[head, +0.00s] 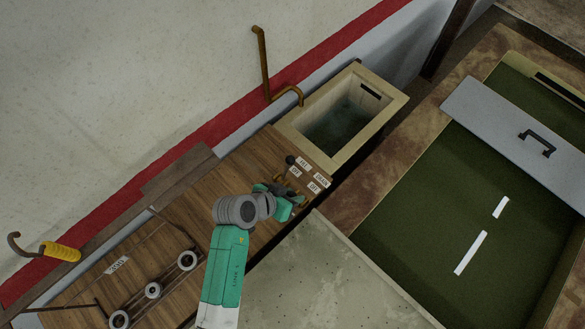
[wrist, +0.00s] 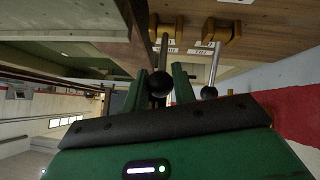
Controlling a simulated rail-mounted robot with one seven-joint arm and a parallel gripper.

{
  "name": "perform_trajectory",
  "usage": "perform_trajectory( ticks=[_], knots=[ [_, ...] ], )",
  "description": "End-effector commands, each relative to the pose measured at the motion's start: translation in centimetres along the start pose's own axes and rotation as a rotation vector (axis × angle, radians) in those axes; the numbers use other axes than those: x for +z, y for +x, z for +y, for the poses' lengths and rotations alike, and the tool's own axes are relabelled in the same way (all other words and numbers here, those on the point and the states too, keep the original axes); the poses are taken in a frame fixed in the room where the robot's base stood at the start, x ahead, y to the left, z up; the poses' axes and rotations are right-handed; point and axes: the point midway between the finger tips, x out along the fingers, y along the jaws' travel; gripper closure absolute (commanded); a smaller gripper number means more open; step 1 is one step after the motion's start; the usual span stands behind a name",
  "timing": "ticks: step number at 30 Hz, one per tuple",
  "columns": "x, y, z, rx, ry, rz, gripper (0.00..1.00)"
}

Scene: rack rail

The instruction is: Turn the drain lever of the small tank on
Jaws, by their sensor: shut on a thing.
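The small tank (head: 371,134), a pale open box with murky water in it, stands at the upper middle of the head view. Beside it, two levers with black ball knobs are mounted by brass brackets on the wooden counter, near small white labels. My gripper (head: 288,198) is at the lever closer to the room side, which I take as the drain lever. In the wrist view my gripper (wrist: 160,82) is shut on the drain lever's ball knob (wrist: 159,86), between its green fingers. The other lever (wrist: 209,92) is free, just to the right.
A bent brass pipe (head: 264,65) rises by the tank's wall side. Rods with grey rings (head: 153,290) and a yellow-handled hook (head: 62,251) are at the lower left. A large green-bottomed basin (head: 430,220) with a grey lid panel (head: 500,125) lies to the right.

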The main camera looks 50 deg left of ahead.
Motion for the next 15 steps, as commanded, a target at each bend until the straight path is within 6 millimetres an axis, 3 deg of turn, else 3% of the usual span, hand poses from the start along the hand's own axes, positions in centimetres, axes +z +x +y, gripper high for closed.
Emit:
perform_trajectory(
  ticks=[13, 14, 15],
  knots=[
    [0.43, 0.00, -0.14, -0.002, -0.004, -0.009, 1.00],
    [0.44, 0.01, -0.14, -0.002, -0.004, -0.009, 0.68],
    [0.43, 0.01, -0.13, -0.001, -0.004, -0.009, 0.60]
  ],
)
